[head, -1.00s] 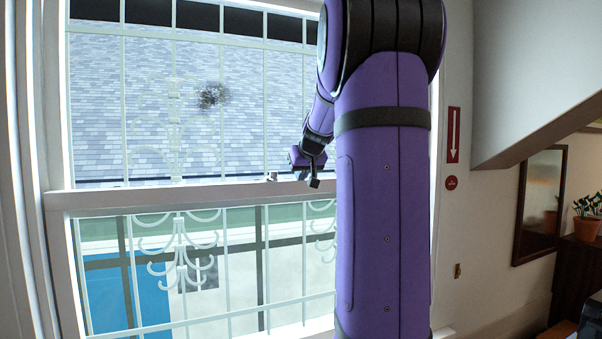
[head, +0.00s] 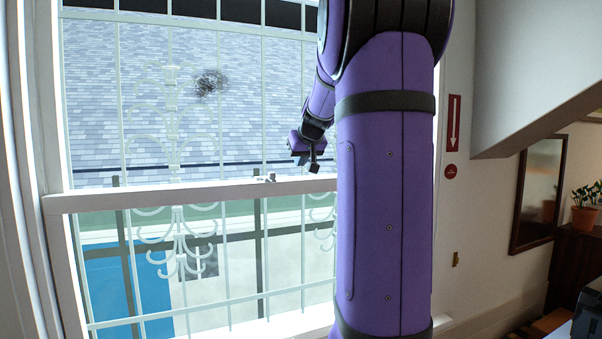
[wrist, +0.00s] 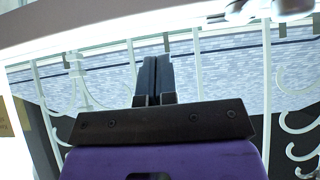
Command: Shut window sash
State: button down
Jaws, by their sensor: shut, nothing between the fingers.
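The window sash (head: 190,195) is a white frame whose horizontal rail crosses the middle of the window in the head view. A small metal latch (head: 265,178) sits on top of the rail. My gripper (head: 314,168) appears just above the rail's right part, right of the latch; whether it touches the rail is unclear. In the wrist view, my gripper's dark fingers (wrist: 153,80) are together and empty. A white rail (wrist: 110,25) and blurred metal hardware (wrist: 265,8) lie along the top there. My arm hides the window's right side, and the sash's bottom edge is not clear.
White scrolled bars (head: 178,245) stand outside the glass. Right of my arm are a red wall sign (head: 453,122), a sloping stair underside, a mirror (head: 538,195) and a potted plant (head: 585,208) on a dark cabinet.

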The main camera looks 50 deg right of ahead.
jog(key=v, duration=0.9)
jog(key=shift+a+r, duration=0.2)
jog(key=shift+s, duration=0.15)
